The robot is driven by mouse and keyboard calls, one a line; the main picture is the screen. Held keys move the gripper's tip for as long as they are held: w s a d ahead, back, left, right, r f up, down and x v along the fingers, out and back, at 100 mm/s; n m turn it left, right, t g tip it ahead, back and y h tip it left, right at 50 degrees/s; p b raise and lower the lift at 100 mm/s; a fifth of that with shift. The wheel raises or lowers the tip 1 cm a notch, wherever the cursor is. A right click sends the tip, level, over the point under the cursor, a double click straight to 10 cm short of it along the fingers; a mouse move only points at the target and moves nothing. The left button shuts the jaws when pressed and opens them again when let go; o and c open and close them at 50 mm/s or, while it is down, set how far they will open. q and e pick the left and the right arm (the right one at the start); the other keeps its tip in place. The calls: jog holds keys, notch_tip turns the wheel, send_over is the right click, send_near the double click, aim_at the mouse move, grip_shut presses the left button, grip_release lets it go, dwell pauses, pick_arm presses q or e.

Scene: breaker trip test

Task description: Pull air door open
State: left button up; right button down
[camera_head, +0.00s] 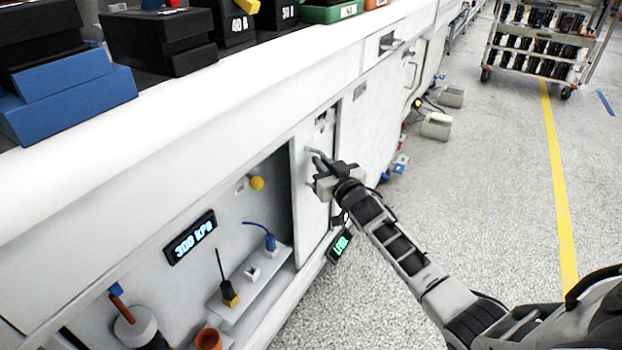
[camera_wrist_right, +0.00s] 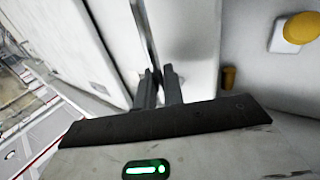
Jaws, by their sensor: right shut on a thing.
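The air door (camera_head: 308,196) is a white panel at the right edge of an open compartment (camera_head: 215,205) in the bench front. Its grey bar handle (camera_head: 319,155) shows beside my right gripper (camera_head: 328,181), which is shut on it. In the right wrist view, the handle (camera_wrist_right: 139,22) runs up from between the two dark fingers (camera_wrist_right: 159,86), with white panels on both sides. The gripper hides the lower part of the handle. I cannot tell how far the door stands open. My left gripper is not in view.
The compartment holds a "300 kPa" display (camera_head: 190,238), a yellow knob (camera_head: 257,183) and a small shelf (camera_head: 250,283). Boxes (camera_head: 68,95) stand on the bench top. The floor (camera_head: 480,190) at right is clear up to a cart (camera_head: 543,45).

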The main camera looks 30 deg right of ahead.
jog(key=shift+w+d, duration=0.3)
jog(key=shift+d, duration=0.15)
jog(key=c, duration=1.6)
grip_release()
jog(key=shift+c, duration=0.2)
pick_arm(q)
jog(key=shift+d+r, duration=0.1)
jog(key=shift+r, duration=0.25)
